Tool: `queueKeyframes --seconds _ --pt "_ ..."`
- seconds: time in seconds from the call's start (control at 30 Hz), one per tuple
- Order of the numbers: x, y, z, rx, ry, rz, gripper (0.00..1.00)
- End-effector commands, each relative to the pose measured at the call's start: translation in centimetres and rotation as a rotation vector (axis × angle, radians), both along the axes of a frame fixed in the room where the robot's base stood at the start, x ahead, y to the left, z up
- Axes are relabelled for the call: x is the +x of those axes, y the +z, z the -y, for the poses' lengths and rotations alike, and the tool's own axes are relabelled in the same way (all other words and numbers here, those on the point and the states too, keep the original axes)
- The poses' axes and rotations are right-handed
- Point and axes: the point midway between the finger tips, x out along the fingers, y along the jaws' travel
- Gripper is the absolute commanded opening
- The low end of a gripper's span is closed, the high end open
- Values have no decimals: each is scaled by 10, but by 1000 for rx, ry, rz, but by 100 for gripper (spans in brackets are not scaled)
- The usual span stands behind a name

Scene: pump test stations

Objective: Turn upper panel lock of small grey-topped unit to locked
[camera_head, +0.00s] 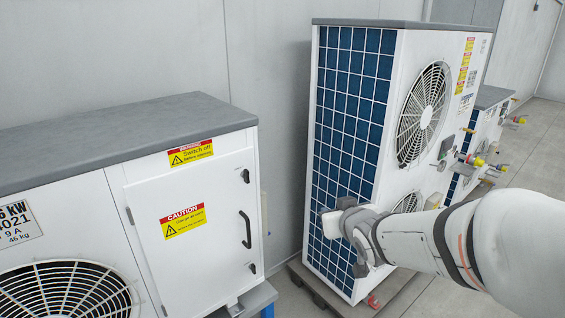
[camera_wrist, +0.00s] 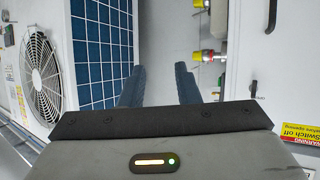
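The small grey-topped unit (camera_head: 130,130) stands at the left in the head view, with a white door panel. Its upper panel lock (camera_head: 246,176) is a small dark knob near the panel's upper right corner, above a black handle (camera_head: 245,229). The lock also shows at the right in the wrist view (camera_wrist: 253,90); its exact turn position is too small to tell. My gripper (camera_head: 345,228) is to the right of this unit, in front of the large unit's blue grid side in the head view. In the wrist view its fingers (camera_wrist: 159,72) are apart with nothing between them.
A lower lock (camera_head: 252,268) sits below the handle. A tall white unit (camera_head: 345,130) with a blue grid side stands to the right on a pallet. Floor shows between the units.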

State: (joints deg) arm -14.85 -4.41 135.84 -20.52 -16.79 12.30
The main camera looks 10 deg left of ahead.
Motion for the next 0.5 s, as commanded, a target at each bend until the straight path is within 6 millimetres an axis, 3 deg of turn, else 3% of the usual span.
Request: queueKeyframes --seconds 0.03,0.1,0.2,0.33,0.5 --pt "8 9 -28 39 76 59 29" --pt "12 20 -62 102 176 138 29" --pt "10 34 -102 191 300 224 29" --pt "1 45 -134 278 413 287 29" --pt "-2 51 -152 325 471 317 29"
